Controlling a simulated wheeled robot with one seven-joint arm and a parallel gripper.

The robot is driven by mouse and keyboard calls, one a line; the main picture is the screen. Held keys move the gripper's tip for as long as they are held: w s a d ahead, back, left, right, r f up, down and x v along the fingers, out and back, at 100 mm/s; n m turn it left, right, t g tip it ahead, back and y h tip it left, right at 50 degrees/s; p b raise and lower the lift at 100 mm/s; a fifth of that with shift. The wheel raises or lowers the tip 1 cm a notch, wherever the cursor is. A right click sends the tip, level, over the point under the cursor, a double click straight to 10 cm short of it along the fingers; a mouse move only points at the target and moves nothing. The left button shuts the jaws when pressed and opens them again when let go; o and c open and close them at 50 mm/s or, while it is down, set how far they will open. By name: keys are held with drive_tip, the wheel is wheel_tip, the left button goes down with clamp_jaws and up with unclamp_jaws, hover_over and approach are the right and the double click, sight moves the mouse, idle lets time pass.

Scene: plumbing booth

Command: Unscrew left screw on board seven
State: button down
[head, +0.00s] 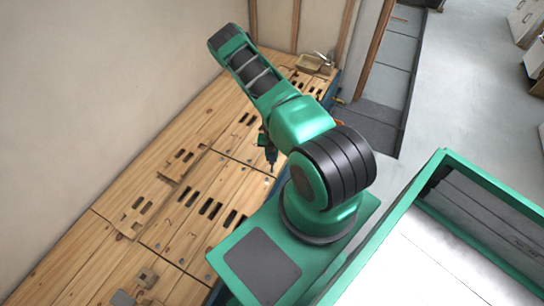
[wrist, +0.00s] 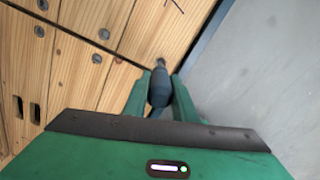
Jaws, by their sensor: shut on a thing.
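My gripper (wrist: 160,88) is shut on a dark screwdriver-like tool (wrist: 160,90), held between its two green fingers in the wrist view. The tool's grey tip (wrist: 160,63) points toward a wooden board (wrist: 160,30) near the workbench edge; I cannot tell whether it touches anything. Grey round screws (wrist: 104,34) (wrist: 96,58) sit in boards to the left of the tool. No number is readable, so I cannot tell which board is seven. In the head view the tool (head: 271,155) hangs below my arm over the bench's right edge, with its fingers mostly hidden.
The wooden bench (head: 95,255) carries slotted boards (head: 185,158) and a small wooden block (head: 146,277). A tan basin with a tap (head: 309,63) stands at the far end. A wall runs along the left; open grey floor (head: 440,80) lies right.

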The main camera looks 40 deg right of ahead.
drive_tip(key=shift+w+n, duration=0.2)
drive_tip(key=shift+n, duration=0.5)
drive_tip(key=shift+r+m, duration=0.15)
drive_tip(key=shift+m, duration=0.55)
drive_tip(key=shift+s+r, duration=0.15)
drive_tip(key=shift+r, duration=3.75)
